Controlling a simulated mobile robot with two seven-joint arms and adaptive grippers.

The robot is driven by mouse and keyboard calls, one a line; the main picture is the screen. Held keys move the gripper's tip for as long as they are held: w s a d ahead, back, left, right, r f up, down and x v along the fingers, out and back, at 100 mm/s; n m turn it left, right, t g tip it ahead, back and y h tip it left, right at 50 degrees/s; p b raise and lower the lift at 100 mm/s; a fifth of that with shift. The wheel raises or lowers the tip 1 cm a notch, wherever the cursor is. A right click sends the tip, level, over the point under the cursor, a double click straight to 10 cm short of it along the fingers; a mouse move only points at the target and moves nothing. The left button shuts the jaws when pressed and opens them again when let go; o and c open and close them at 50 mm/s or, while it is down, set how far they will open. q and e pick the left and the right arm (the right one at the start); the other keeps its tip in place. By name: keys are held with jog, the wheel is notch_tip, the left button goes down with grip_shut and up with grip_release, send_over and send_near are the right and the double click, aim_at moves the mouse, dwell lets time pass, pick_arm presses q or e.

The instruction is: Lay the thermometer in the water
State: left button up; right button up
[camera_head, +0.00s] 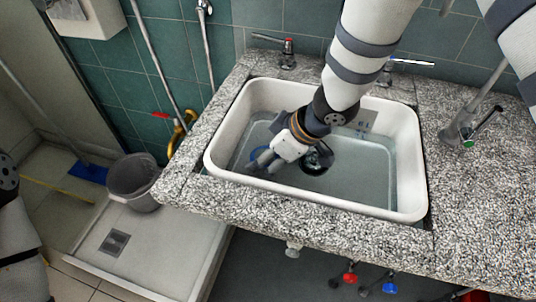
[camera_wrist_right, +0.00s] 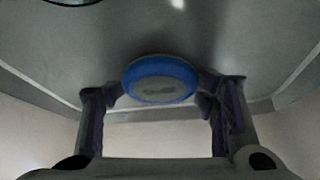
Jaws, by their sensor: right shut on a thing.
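A white basin (camera_head: 417,170) set in the speckled counter holds clear water (camera_head: 355,185). My right arm reaches down into the basin, and my right gripper (camera_head: 262,163) is low at its left side. The gripper is shut on the thermometer, a round blue-rimmed disc with a grey face (camera_wrist_right: 160,80), seen between the two fingertips in the wrist view. In the head view only a bit of its blue (camera_head: 256,158) shows by the fingers. I cannot tell whether it touches the water. My left gripper is not in view.
A dark drain fitting (camera_head: 317,158) sits in the basin beside my right wrist. Taps stand behind (camera_head: 287,55) and to the right (camera_head: 470,125). A grey bucket (camera_head: 134,180) is in the floor tray at left.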

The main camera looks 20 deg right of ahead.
jog(key=shift+f, duration=0.1)
jog(key=o, duration=1)
jog(key=shift+o, duration=0.2)
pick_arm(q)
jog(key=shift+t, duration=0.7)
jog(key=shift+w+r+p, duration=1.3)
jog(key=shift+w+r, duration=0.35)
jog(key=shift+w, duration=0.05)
pick_arm(e)
jog(key=v, duration=1.2)
